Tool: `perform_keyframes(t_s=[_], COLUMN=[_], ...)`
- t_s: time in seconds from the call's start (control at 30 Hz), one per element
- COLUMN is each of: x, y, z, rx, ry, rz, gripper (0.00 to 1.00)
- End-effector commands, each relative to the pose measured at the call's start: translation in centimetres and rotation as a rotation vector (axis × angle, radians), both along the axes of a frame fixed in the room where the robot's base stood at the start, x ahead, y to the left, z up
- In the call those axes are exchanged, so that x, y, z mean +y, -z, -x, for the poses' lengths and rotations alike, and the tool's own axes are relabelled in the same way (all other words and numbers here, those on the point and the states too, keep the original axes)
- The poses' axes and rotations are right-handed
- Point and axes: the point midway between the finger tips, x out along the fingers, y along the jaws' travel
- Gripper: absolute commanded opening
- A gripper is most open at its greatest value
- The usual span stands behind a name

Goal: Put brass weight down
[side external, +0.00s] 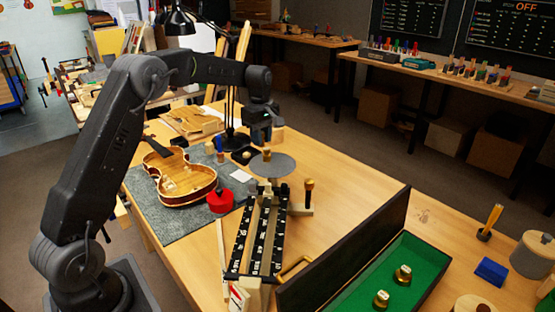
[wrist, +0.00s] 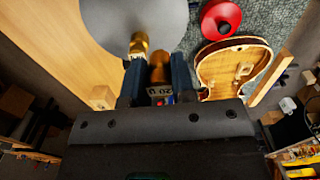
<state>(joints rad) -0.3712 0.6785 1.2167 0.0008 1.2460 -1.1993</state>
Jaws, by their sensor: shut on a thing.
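My gripper (side external: 261,138) is over the bench, a little above and beyond the round grey pan (side external: 283,168) of the scale in the side view. In the wrist view its two fingers (wrist: 159,80) are shut on a brass weight (wrist: 160,67) with a small marked label. The pan (wrist: 160,18) lies past the fingertips there. Another small brass weight (side external: 267,155) stands on the pan; it also shows in the wrist view (wrist: 138,43), close to the held one. I cannot make out the held weight clearly in the side view.
A green-lined box (side external: 345,290) with a raised dark lid holds two brass weights (side external: 403,275). Black marked beams (side external: 240,240) run from the pan. Bare bench is right of the pan.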

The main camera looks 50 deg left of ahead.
Motion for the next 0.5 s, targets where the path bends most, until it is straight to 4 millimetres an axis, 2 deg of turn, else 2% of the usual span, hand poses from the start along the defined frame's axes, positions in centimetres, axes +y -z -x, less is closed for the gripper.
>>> perform_keyframes(t_s=[0.1,0.2,0.5], x=[-2.0,-3.0,-3.7], y=[1.6,2.4,4.1], z=[-1.7,-2.7,-3.4], rx=[0.003,0.002,0.002], ry=[0.003,0.002,-0.001], rz=[0.001,0.0,0.001], gripper=[0.02,0.02,0.02])
